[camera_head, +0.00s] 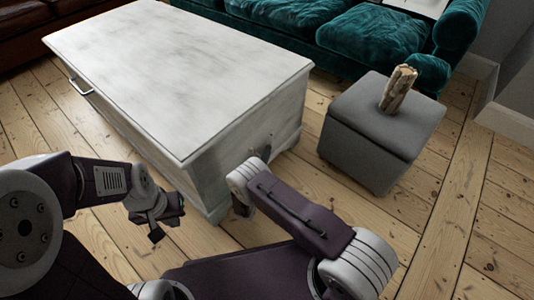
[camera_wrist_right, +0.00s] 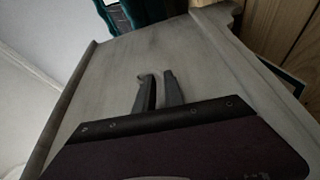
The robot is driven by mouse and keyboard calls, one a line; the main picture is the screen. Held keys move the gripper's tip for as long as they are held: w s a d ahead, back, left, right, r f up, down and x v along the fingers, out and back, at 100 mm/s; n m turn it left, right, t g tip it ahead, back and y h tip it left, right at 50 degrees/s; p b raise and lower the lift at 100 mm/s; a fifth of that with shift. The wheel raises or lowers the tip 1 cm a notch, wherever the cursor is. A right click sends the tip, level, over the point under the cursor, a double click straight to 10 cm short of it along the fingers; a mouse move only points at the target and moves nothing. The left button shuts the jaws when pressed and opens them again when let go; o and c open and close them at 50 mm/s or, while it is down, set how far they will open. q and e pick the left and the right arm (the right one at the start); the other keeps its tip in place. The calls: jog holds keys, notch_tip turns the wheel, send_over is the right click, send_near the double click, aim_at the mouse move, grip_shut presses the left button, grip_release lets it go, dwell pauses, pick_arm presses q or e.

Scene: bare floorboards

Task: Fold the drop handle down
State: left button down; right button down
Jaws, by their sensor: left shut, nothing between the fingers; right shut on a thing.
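A whitewashed wooden chest (camera_head: 180,65) stands on the floor in the head view. My right gripper (camera_wrist_right: 158,88) is shut on this handle, close to the panel. In the head view my right wrist hides most of the handle and the fingers. My left gripper (camera_head: 157,234) is shut and empty, low in front of the chest's near corner and apart from it.
Another metal handle (camera_head: 80,87) is on the chest's left side. A grey ottoman (camera_head: 365,140) with a piece of wood (camera_head: 398,90) on top stands right of the chest. A teal sofa (camera_head: 365,35) is behind. Bare floorboards (camera_head: 490,230) lie clear at the right.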

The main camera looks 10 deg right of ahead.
jog(key=c, duration=1.5)
grip_release()
jog(key=shift+f, duration=0.15)
jog(key=shift+c, duration=0.2)
jog(key=p+v, duration=0.5)
jog(key=v, duration=0.4)
jog(key=shift+d, duration=0.1)
